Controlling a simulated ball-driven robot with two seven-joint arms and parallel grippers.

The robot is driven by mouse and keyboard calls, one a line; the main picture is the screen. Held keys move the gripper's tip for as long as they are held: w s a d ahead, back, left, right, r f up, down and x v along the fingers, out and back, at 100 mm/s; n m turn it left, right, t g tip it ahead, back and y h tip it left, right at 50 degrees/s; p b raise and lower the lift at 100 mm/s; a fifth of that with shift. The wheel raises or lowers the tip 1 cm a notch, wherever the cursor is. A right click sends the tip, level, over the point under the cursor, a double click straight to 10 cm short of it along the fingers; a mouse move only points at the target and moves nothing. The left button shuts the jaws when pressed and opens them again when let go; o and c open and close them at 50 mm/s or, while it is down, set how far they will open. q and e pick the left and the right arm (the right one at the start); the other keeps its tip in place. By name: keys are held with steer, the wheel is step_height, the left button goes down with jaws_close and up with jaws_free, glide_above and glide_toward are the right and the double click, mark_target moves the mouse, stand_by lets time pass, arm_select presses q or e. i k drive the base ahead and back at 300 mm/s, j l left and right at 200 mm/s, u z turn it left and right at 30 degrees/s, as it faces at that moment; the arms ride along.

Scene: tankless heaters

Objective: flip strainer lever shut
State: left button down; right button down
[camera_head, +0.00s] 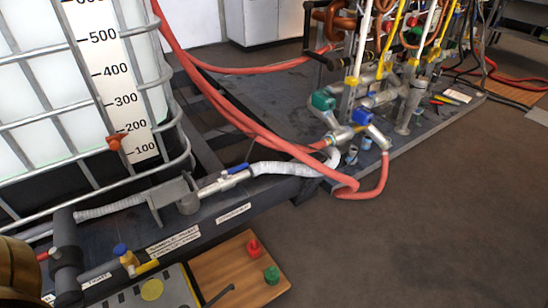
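No part is clearly readable as the strainer lever. A blue lever (238,168) sits on a silver inline valve (222,182) between the grey fitting and the white ribbed hose, lying roughly along the pipe. A yellow lever (146,267) sticks out to the right beside a small brass valve (128,260) with a blue cap, on the dark frame at lower left. Labels on the frame are too small to read surely. Neither of my grippers shows in this view.
A caged white tank (60,90) with a scale stands at left. Red hoses (225,105) run across to a pipe manifold (375,95) on a dark skid. A wooden board (235,270) with red and green knobs lies at the bottom. The floor at right is clear.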

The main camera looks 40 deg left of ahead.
mark_target(238, 168)
steer(key=i+l+z, duration=0.1)
steer(key=i+l, duration=0.15)
steer(key=i+l+z, duration=0.1)
steer(key=i, duration=0.4)
steer(key=i+l+z, duration=0.1)
steer(key=i+l, duration=0.2)
steer(key=i+u, duration=0.5)
steer(key=i+l+u, duration=0.15)
steer(key=i+u, duration=0.5)
steer(key=u, duration=0.3)
steer(key=i+u, duration=0.15)
steer(key=u, duration=0.3)
steer(key=i+u, duration=0.15)
steer(key=u, duration=0.35)
steer(key=i+l+u, duration=0.15)
steer(key=u, duration=0.3)
steer(key=i+l+u, duration=0.1)
steer(key=u, duration=0.35)
steer(key=i+l+u, duration=0.3)
steer(key=l+u, duration=0.25)
steer(key=i+j, duration=0.05)
